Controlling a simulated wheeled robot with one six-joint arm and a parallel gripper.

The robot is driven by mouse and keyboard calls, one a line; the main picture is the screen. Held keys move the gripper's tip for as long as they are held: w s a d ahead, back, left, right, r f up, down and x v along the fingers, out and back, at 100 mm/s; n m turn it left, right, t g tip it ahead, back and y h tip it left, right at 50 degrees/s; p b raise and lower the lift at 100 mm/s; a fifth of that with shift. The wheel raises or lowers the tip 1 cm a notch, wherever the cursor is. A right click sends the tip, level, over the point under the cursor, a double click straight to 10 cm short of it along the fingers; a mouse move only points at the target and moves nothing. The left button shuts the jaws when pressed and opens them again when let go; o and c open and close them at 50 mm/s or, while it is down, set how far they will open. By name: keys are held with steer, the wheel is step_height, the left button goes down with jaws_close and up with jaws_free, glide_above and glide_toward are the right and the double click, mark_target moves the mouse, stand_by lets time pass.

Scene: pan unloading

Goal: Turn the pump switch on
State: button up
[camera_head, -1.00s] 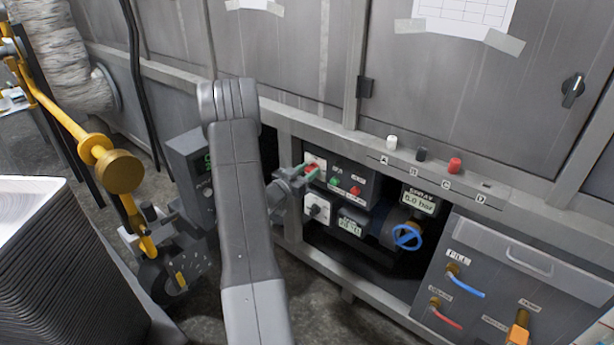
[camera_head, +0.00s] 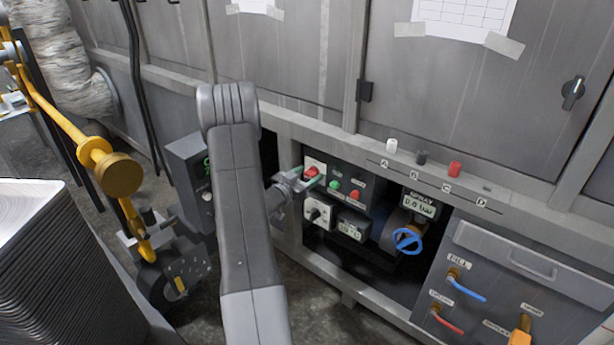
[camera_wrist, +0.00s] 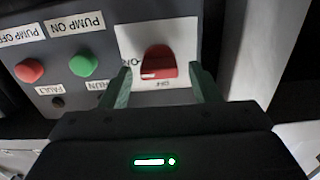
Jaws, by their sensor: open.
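The pump switch (camera_head: 311,171) is a red rotary knob on a white plate at the upper left of the dark control panel. My gripper (camera_head: 305,182) is open at the switch. In the wrist view the green fingertips of my gripper (camera_wrist: 163,80) stand on either side of the knob, with gaps visible at both sides.
A green button (camera_head: 334,184) and a red button (camera_head: 355,194) sit to the right of the switch. A black knob (camera_head: 316,214) on a white plate is below it. A blue valve wheel (camera_head: 407,240) stands farther right. A frame post borders the panel's left side.

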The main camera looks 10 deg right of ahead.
steer(key=p+v, duration=0.2)
steer(key=v, duration=1.2)
steer(key=shift+p, duration=0.35)
steer(key=shift+w+d, duration=0.1)
steer(key=shift+d, duration=0.15)
steer(key=b+x, duration=0.2)
steer(key=x, duration=1)
steer(key=shift+d+f+b, duration=0.1)
steer(key=shift+b, duration=0.2)
steer(key=shift+w+d, duration=0.5)
